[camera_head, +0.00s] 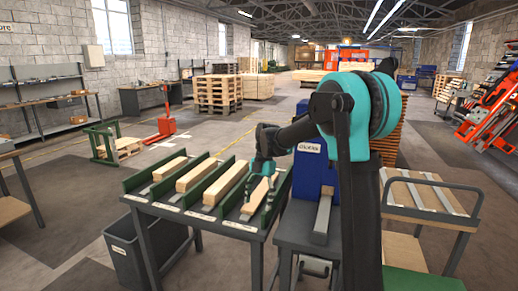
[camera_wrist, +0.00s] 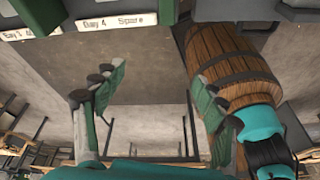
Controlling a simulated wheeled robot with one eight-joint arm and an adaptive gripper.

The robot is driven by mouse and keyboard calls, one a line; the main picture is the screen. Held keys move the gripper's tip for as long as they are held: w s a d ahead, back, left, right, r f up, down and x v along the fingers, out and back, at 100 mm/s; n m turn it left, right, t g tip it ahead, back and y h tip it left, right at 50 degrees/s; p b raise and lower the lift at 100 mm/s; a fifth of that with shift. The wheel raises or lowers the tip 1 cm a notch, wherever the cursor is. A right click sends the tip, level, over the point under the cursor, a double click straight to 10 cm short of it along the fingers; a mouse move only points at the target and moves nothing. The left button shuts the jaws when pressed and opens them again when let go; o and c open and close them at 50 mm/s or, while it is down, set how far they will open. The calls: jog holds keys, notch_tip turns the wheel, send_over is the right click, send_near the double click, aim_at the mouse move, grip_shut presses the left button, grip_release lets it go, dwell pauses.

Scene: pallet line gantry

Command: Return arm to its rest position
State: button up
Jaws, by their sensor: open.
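My arm reaches left from the column in the head view, bent at a large teal joint. My gripper (camera_head: 262,170) hangs over the right end of the bay rack (camera_head: 228,226), close to a short wooden block (camera_head: 258,194) in the last bay. I cannot tell from this view whether it touches the block. In the wrist view my gripper (camera_wrist: 160,100) has its two green-padded fingers spread wide, with nothing between them. A label strip (camera_wrist: 118,24) reading "Bay 4 Spare" shows above them.
Longer wooden pieces (camera_head: 196,175) lie in the other bays between green dividers. A blue machine (camera_head: 314,168) stands close right of my gripper. A cart (camera_head: 425,193) is at the right. A dark bin (camera_head: 146,250) stands below the rack. A barrel (camera_wrist: 231,64) shows in the wrist view.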

jog(key=s+d+f+m+t, duration=0.3)
jog(key=s+d+f+m, duration=0.3)
jog(key=m, duration=0.8)
jog(key=s+d+f+m+t+h, duration=0.1)
jog(key=s+d+f+m+t, duration=0.3)
jog(key=s+d+m, duration=0.9)
jog(key=s+f+m, duration=0.1)
jog(key=s+f, duration=0.1)
jog(key=s, duration=0.1)
jog(key=shift+d+m+t+h, duration=0.25)
jog(key=shift+m+t+h, duration=0.05)
jog(key=shift+m, duration=0.1)
jog(key=shift+f, duration=0.1)
